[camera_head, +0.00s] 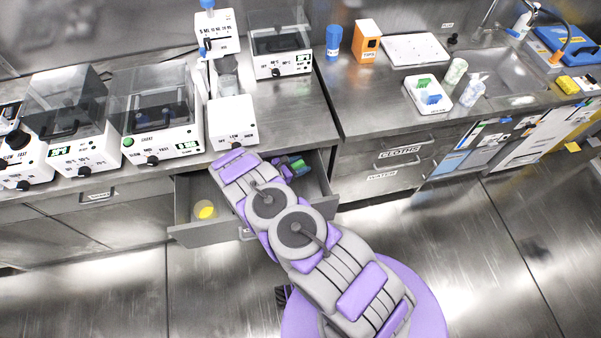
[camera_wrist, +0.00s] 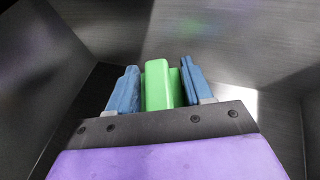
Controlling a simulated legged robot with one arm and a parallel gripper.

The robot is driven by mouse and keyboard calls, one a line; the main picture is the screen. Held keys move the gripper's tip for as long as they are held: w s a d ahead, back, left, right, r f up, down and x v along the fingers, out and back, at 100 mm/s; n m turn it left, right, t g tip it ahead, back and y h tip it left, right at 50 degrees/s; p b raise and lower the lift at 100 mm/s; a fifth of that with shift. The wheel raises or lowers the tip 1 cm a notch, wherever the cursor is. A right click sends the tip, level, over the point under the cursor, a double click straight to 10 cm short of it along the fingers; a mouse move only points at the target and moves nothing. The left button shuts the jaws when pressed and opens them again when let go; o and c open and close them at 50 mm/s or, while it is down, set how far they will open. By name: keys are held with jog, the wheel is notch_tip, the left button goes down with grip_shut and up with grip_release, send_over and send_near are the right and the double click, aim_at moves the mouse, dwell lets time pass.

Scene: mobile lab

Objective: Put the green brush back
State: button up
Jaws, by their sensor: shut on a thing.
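The green brush (camera_wrist: 160,88) shows in the wrist view as a bright green block between my blue fingertips. My gripper (camera_wrist: 158,84) is shut on it; the far end of the brush is not clear. In the head view my gripper (camera_head: 298,166) is low inside an open drawer (camera_head: 215,236), towards its right side. My arm covers the middle of the drawer. In the wrist view dark grey drawer walls surround the gripper. I cannot tell whether the brush touches the drawer floor.
A yellow round thing (camera_head: 205,209) lies in the drawer's left part. A white tray (camera_head: 412,94) with green and blue items stands on the right counter, beside bottles and a sink (camera_head: 505,70). White lab devices (camera_head: 232,120) line the left counter. The floor (camera_head: 120,295) is clear.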

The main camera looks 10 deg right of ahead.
jog(key=shift+d+f, duration=0.1)
jog(key=shift+f, duration=0.45)
jog(key=shift+d+f+b, duration=0.2)
jog(key=shift+d+f, duration=0.2)
jog(key=shift+d, duration=0.25)
jog(key=shift+d+f+b, duration=0.15)
jog(key=shift+d+f, duration=0.2)
jog(key=shift+d, duration=0.25)
jog(key=f, duration=0.1)
jog(key=f+b, duration=0.1)
jog(key=f, duration=0.1)
jog(key=shift+a, duration=0.4)
jog(key=shift+a+r, duration=0.15)
jog(key=shift+a, duration=0.35)
jog(key=o, duration=1.1)
jog(key=shift+d, duration=0.65)
jog(key=shift+o, duration=0.2)
jog(key=shift+a, duration=0.55)
jog(key=p+v, duration=0.1)
jog(key=v, duration=0.2)
jog(key=p+v, duration=0.1)
jog(key=v, duration=0.2)
jog(key=shift+s+r, duration=0.1)
jog(key=shift+r, duration=0.2)
jog(key=shift+s+a, duration=0.15)
jog(key=shift+a, duration=0.35)
jog(key=shift+d, duration=0.15)
